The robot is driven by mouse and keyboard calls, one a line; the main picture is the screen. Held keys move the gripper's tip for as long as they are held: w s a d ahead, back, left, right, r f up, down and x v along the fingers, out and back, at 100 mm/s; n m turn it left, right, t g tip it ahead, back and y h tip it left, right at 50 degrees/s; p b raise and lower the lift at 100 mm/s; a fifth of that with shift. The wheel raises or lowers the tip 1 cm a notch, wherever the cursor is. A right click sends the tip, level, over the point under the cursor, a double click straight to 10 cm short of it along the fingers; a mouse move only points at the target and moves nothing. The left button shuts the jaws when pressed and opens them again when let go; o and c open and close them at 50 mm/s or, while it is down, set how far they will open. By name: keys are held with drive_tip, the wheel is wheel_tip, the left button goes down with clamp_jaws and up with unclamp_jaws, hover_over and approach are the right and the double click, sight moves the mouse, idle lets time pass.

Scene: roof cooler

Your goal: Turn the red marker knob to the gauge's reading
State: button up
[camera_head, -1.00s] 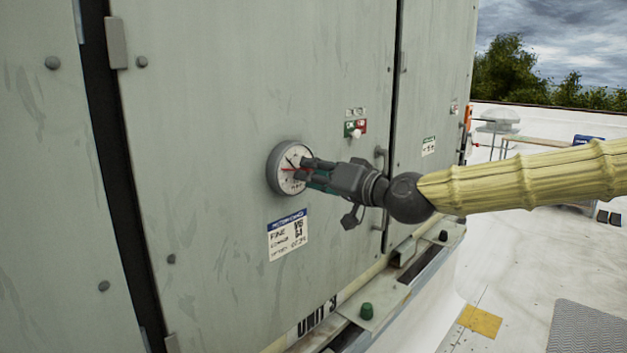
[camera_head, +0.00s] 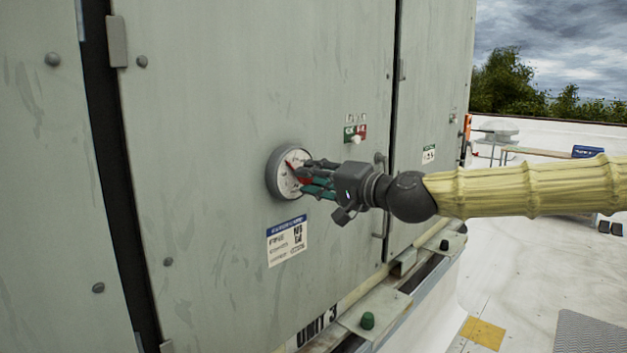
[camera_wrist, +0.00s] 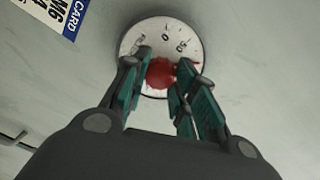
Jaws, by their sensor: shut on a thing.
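The round gauge (camera_head: 283,171) with a white dial and grey rim is mounted on the grey cabinet door. It also shows in the wrist view (camera_wrist: 163,28), with dial figures at its upper part. The red marker knob (camera_wrist: 159,73) is at the dial's middle, between the fingers. My gripper (camera_wrist: 160,75) is shut on the knob, with a dark teal finger on each side of it. In the head view my gripper (camera_head: 305,178) reaches the dial from the right. A red pointer part (camera_head: 291,165) shows at the dial's upper left. The fingers hide the dial's lower part and its reading is unclear.
A blue-and-white card (camera_head: 287,240) is on the door below the gauge. A red-and-green switch plate (camera_head: 355,133) is above right of my gripper. Door handles (camera_head: 379,220) stand to its right. A ledge (camera_head: 375,310) runs along the cabinet's foot.

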drive_tip(key=shift+d+r, duration=0.1)
drive_tip(key=o, duration=1)
drive_tip(key=shift+o, duration=0.2)
drive_tip(key=v, duration=1.2)
